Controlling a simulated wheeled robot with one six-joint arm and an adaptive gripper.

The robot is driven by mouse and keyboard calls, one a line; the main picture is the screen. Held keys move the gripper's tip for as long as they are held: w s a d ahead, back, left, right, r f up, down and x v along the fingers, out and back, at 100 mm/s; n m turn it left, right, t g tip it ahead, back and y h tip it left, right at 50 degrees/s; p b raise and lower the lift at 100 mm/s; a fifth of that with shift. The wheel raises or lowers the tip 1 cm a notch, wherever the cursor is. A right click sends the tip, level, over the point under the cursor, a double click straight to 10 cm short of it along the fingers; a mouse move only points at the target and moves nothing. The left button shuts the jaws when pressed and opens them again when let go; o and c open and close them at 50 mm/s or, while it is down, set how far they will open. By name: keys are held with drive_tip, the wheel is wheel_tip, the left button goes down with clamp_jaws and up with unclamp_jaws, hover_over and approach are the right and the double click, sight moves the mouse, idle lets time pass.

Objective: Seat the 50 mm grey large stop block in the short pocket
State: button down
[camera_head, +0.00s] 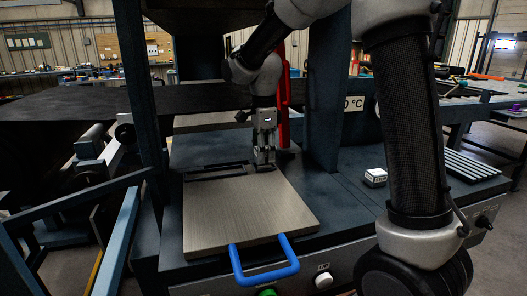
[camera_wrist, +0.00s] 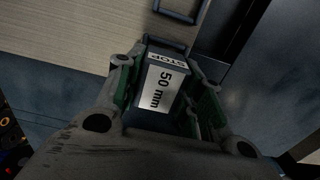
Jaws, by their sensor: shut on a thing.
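The grey stop block (camera_wrist: 155,98) has a white label reading "STOP" and "50 mm". It sits between the green-padded fingers of my gripper (camera_wrist: 160,100) in the wrist view. In the head view my gripper (camera_head: 264,160) points down at the back right corner of the metal plate (camera_head: 245,208), and the block is mostly hidden by the fingers. A dark rectangular outline (camera_wrist: 178,14) lies just beyond the block in the wrist view; I cannot tell whether it is the short pocket. Contact between the block and the surface below cannot be told.
The plate has a blue handle (camera_head: 265,262) at its front. A dark slot (camera_head: 220,171) runs along its back edge. A small white-topped block (camera_head: 375,177) stands on the press bed to the right. A red post (camera_head: 283,105) and a dark press upright (camera_head: 328,90) stand close to my gripper.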

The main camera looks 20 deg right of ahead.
drive_tip(key=shift+f, duration=0.55)
drive_tip(key=c, duration=0.9)
unclamp_jaws()
drive_tip(key=shift+o, duration=0.2)
drive_tip(key=shift+r, duration=3.5)
